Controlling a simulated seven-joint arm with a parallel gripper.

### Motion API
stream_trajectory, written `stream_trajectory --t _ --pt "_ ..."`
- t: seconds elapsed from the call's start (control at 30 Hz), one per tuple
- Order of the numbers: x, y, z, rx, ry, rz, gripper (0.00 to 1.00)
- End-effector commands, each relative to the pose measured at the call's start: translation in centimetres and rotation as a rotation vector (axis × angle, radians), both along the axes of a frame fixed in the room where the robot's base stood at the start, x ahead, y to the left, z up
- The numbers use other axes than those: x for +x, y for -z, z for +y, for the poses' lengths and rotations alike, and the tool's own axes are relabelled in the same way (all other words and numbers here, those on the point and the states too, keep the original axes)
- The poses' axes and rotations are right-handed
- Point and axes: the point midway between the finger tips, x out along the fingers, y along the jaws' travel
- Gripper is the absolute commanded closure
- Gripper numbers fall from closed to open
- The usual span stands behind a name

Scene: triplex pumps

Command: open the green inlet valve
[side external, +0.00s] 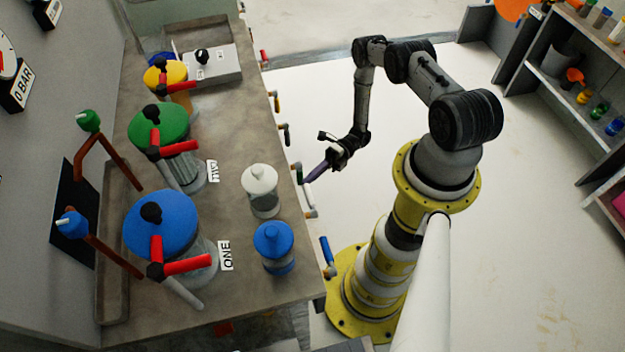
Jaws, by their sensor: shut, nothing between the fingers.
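A green-lidded pump (158,122) stands on the bench, with red lever handles (178,148) on its near side and a white label beside it. A green knob (88,120) sits on a bent copper pipe behind it, at the left. Which of these parts is the inlet valve, I cannot tell. My gripper (333,156) is shut and empty.
A blue-lidded pump (160,222) and a yellow-lidded pump (164,74) flank the green one. A white-topped jar (261,182) and a blue-topped jar (274,240) stand nearer the front. Several small handles, one blue (327,250), line the front edge. Shelves stand far right.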

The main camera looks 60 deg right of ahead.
Motion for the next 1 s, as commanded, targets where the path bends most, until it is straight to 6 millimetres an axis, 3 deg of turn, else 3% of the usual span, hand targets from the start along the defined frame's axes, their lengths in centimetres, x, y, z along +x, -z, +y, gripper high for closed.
stream_trajectory --t 1.0 --pt "0.55 0.09 -0.55 -0.096 0.0 -0.094 1.0"
